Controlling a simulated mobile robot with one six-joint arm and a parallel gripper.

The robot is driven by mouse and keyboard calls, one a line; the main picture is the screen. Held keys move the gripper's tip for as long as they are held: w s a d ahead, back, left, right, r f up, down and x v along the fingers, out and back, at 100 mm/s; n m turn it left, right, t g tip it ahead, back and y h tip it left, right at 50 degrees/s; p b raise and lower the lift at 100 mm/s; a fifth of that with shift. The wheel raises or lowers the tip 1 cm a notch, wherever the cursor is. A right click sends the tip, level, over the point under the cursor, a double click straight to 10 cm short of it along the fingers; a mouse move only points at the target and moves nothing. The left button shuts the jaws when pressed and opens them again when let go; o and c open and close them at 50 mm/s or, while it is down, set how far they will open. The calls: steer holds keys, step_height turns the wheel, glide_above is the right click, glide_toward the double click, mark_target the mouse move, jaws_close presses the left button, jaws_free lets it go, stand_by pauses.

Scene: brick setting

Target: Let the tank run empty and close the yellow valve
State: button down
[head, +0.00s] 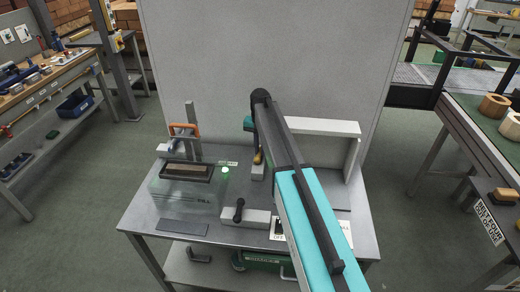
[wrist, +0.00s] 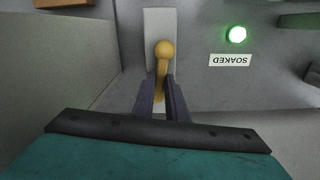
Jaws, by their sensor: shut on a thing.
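The yellow valve (wrist: 163,50) has a round-ended lever on a pale grey base plate in the wrist view. My gripper (wrist: 163,85) is shut on the yellow lever, with a dark finger on each side of it. In the head view the yellow valve (head: 257,158) shows only in part beside my arm, which covers much of the area. The clear, greenish tank (head: 185,203) stands on the left of the metal table. A dark-framed brown block sits at its top. I cannot make out the liquid level in it.
A green lamp (wrist: 237,34) is lit beside a label reading SOAKED (wrist: 231,60). A black-handled valve (head: 239,212) stands at the front of the table (head: 160,240). An orange handle (head: 185,129) rises behind the tank. A grey panel (head: 270,60) closes off the back.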

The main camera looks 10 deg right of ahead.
steer(key=shift+m, duration=0.4)
steer(key=m+b, duration=0.1)
steer(key=m, duration=0.2)
steer(key=shift+s+d, duration=0.1)
steer(key=m+b, duration=0.1)
steer(key=m, duration=0.3)
steer(key=shift+s+d, duration=0.1)
steer(key=m+b, duration=0.1)
steer(key=m, duration=0.3)
steer(key=shift+s, duration=0.2)
steer(key=shift+s+m+b, duration=0.1)
steer(key=shift+m+b, duration=0.25)
steer(key=shift+m, duration=1.85)
steer(key=c, duration=1.8)
jaws_free()
steer(key=shift+o, duration=0.2)
